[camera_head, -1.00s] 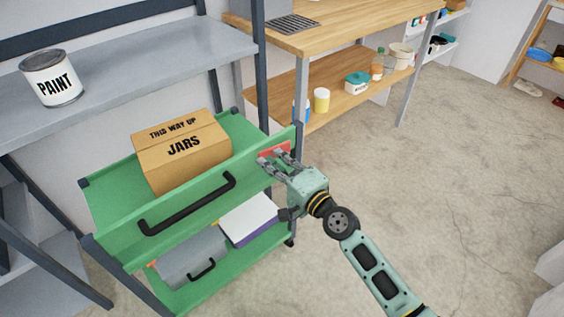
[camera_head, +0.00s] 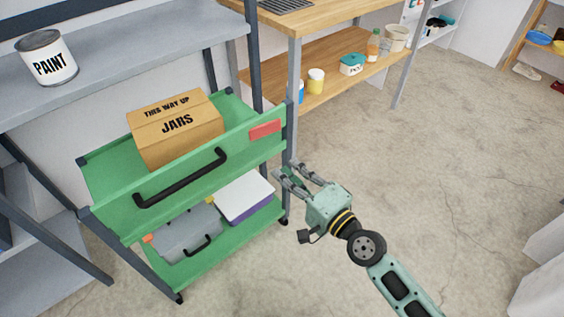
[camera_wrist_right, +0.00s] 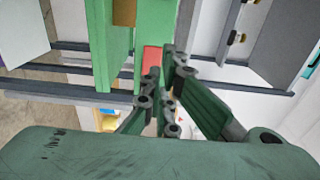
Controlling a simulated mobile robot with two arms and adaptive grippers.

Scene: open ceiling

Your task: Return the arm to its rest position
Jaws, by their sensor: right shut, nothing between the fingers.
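My right gripper (camera_head: 291,181) is shut and empty. In the head view it is in the air beside the right end of the green cart, apart from it as far as I can tell. In the right wrist view its fingers (camera_wrist_right: 162,92) meet in the middle, with the green cart (camera_wrist_right: 98,45) beyond them. My right arm (camera_head: 395,285) comes in from the lower right. My left gripper is not in view.
The green cart (camera_head: 120,219) holds a cardboard JARS box (camera_head: 178,130) on top and a grey case (camera_head: 188,235) and a white-and-purple box (camera_head: 243,197) below. A red patch (camera_head: 265,130) marks its side. A paint can (camera_head: 47,58) stands on the grey shelf. Floor (camera_head: 450,170) at right is clear.

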